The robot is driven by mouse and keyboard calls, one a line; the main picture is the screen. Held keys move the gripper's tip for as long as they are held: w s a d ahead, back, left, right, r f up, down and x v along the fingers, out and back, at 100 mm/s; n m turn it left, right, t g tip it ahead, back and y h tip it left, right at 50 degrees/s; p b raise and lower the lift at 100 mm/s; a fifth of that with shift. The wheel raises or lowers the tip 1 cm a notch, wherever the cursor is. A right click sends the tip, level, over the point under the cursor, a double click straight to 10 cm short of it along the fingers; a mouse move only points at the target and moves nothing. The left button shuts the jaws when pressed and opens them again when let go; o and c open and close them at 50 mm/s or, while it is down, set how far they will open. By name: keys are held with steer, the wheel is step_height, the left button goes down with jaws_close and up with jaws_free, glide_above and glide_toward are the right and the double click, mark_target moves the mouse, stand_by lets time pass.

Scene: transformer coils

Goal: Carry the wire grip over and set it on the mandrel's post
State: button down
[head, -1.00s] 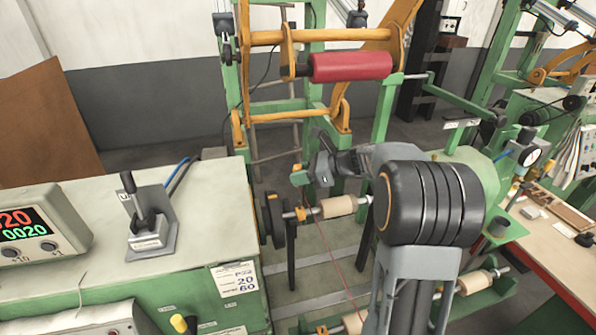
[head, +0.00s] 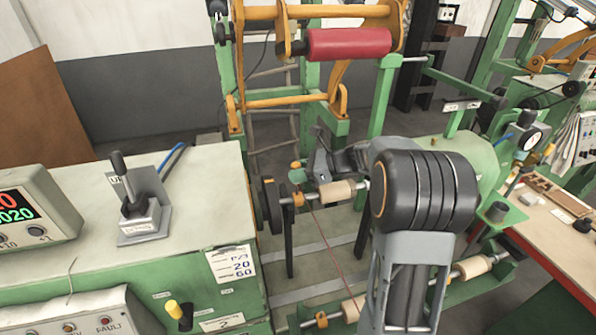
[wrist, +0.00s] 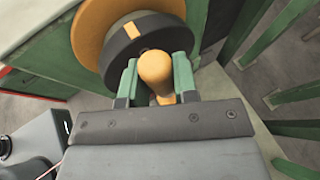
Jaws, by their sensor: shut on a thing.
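My gripper (wrist: 157,80) is shut on the wire grip (wrist: 157,72), an orange knob pinched between two green fingers. In the head view my gripper (head: 297,178) is just above the left end of the mandrel, with a bit of the orange grip (head: 296,165) showing on top. The mandrel (head: 338,190) is a pale wooden cylinder on a shaft, with an orange collar (head: 298,199) at its left. A dark flange (wrist: 150,42) lies close beyond the fingers in the wrist view. I cannot make out the post itself. The grip appears apart from the collar.
A thin red wire (head: 332,247) runs down from near the mandrel to a lower spool (head: 352,308). A green bench (head: 85,225) with a lever stands at the left. A red roller (head: 350,43) on a green and orange frame is behind.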

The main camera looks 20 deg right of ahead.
mark_target(298, 194)
steer(key=shift+f, duration=0.4)
stand_by(0.5)
steer(key=shift+f+b, duration=0.7)
steer(key=shift+f, duration=0.25)
steer(key=shift+f+b, duration=0.45)
steer(key=shift+f, duration=0.4)
stand_by(0.5)
steer(key=c, duration=0.8)
jaws_free()
steer(key=shift+d, duration=0.1)
steer(key=b+v, duration=0.2)
steer(key=v, duration=1.1)
steer(key=shift+s+d+r, duration=0.15)
steer(key=shift+s+d, duration=0.05)
steer(key=shift+d, duration=0.05)
